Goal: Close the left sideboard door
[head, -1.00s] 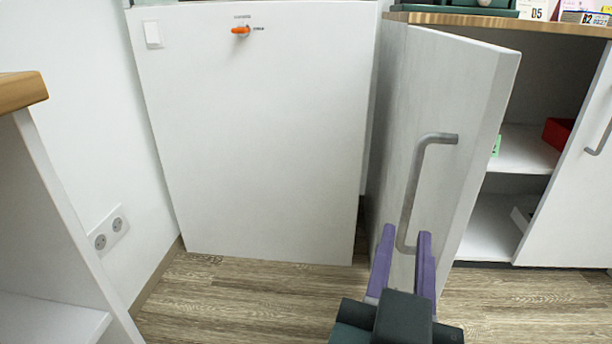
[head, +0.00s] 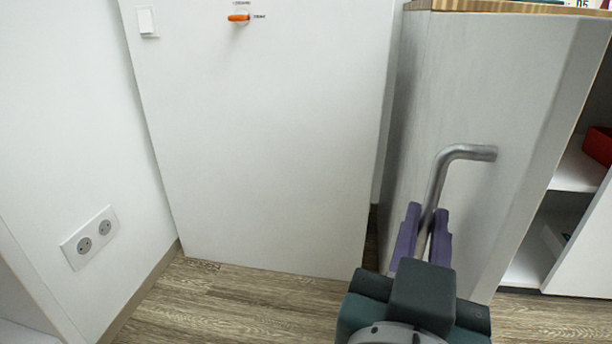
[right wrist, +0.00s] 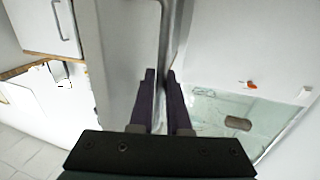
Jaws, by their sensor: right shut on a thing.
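The left sideboard door (head: 510,130) stands open, its outer face turned left and toward me. Its grey bar handle (head: 438,185) is bent and runs downward from a mount on the door face. My right gripper (head: 426,212) has its purple fingers on either side of the handle's lower part and is shut on it. The right wrist view shows the handle (right wrist: 167,45) running between the fingertips (right wrist: 160,76), with the pale door panel (right wrist: 122,60) to the left. The handle's lower end is hidden by the gripper. My left gripper is not in view.
The open sideboard interior shows a red box (head: 598,146) on a shelf. A white panel (head: 260,140) with an orange knob (head: 239,18) stands left of the door. A wall socket (head: 90,238) is at the left. Wood-look floor (head: 230,300) shows clear below.

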